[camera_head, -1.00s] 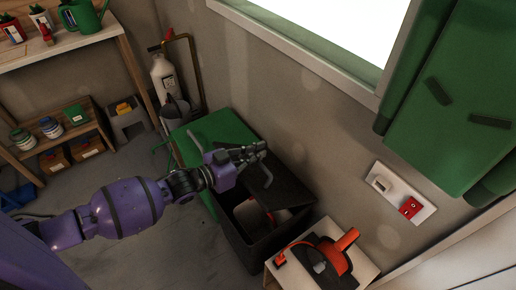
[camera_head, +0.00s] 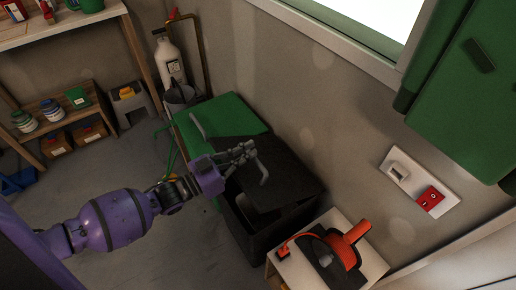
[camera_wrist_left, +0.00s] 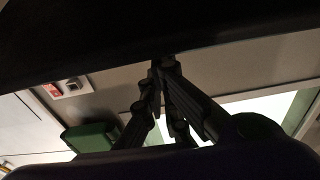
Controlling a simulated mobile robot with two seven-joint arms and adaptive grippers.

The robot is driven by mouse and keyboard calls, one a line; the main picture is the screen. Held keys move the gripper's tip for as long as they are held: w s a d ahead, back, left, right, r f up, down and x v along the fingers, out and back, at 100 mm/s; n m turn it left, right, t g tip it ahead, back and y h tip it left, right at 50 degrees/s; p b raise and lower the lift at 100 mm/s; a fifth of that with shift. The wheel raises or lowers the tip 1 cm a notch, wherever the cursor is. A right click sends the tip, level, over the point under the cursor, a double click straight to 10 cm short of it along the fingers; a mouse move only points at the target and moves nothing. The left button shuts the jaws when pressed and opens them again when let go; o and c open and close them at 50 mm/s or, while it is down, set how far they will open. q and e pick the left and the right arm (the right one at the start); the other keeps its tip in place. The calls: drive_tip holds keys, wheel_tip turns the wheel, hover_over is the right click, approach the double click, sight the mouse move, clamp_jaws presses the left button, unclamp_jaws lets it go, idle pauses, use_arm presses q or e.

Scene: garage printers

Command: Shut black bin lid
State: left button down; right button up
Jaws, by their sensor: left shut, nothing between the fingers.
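The black bin (camera_head: 250,236) stands against the wall, left of a small table. Its black lid (camera_head: 285,178) is tilted low over the opening, with a dark gap at its near left edge. A grey curved bar (camera_head: 263,172), apparently the lid's handle, shows beside my gripper. My left gripper (camera_head: 250,149) is shut and empty over the lid's left part; I cannot tell if it touches. In the left wrist view, its fingers (camera_wrist_left: 158,62) reach a dark surface, probably the lid. My right gripper is out of view.
A green-lidded bin (camera_head: 232,117) stands directly behind the black one. The small table (camera_head: 362,278) at the right holds an orange-and-black tool (camera_head: 340,246). A grey fire-extinguisher-like cylinder (camera_head: 170,60) and shelves (camera_head: 70,108) stand at the back left. The floor at the left is open.

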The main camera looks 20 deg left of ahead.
use_arm(q)
drive_tip(key=s+a+f+t+h+b, duration=0.1)
drive_tip(key=s+a+f+t+b, duration=0.15)
drive_tip(key=f+b, duration=0.4)
drive_tip(key=s+a+f+t+h+b, duration=0.1)
drive_tip(key=s+f+b, duration=0.2)
drive_tip(key=f+b, duration=0.35)
wheel_tip(320, 180, up, 5)
drive_tip(key=s+a+p, duration=0.1)
drive_tip(key=p, duration=0.2)
drive_tip(key=f+v, duration=0.1)
drive_tip(key=v, duration=0.8)
drive_tip(key=shift+f+h+b, duration=0.3)
drive_tip(key=shift+f+b, duration=0.15)
drive_tip(key=shift+f, duration=0.05)
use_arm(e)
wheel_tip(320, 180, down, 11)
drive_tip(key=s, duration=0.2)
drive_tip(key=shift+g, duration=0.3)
